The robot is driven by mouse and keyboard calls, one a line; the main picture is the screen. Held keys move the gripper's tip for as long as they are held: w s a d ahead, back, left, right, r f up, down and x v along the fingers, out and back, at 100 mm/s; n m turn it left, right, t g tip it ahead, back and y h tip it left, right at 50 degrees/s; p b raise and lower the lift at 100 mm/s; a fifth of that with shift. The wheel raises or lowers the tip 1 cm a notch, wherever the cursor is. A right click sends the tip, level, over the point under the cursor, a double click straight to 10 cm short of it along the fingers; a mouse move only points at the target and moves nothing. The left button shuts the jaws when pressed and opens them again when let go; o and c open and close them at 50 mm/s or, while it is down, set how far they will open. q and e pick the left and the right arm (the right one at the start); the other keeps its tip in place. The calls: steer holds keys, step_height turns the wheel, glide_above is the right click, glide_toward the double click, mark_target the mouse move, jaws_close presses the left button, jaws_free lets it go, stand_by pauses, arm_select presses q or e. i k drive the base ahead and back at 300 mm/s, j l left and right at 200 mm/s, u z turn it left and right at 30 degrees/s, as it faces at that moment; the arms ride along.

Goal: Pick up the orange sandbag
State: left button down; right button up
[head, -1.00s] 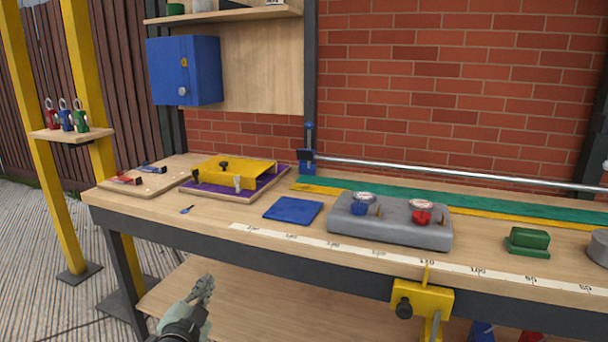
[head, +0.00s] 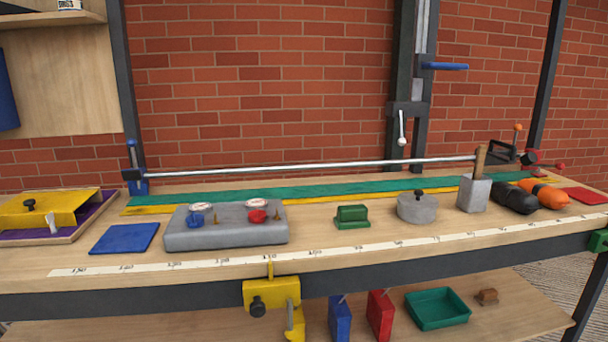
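The orange sandbag (head: 545,194) lies at the right end of the workbench in the head view. It is a rounded, plump bag with a dark band. A black sandbag (head: 514,198) lies directly to its left and overlaps part of it in the picture. A red flat pad (head: 586,196) lies just to its right. Neither of my grippers shows in the head view now.
A grey block with a wooden handle (head: 474,193) stands left of the bags. A round grey lidded pot (head: 417,208) and a green block (head: 351,217) are further left. A metal rail (head: 310,166) runs behind. A green clamp (head: 598,241) grips the front right edge.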

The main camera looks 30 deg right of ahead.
mark_target(553, 199)
steer(key=z, duration=2.25)
steer(key=i+l, duration=0.15)
steer(key=l, duration=0.3)
steer(key=i+l+u, duration=0.1)
steer(key=l, duration=0.4)
steer(key=i+l+u, duration=0.1)
steer(key=l, duration=0.35)
steer(key=i+l, duration=0.25)
steer(key=l, duration=0.25)
steer(key=i+l+u, duration=0.1)
steer(key=l, duration=0.4)
steer(key=i+l, duration=0.1)
steer(key=l, duration=0.4)
steer(key=i+l+u, duration=0.15)
steer(key=l, duration=0.35)
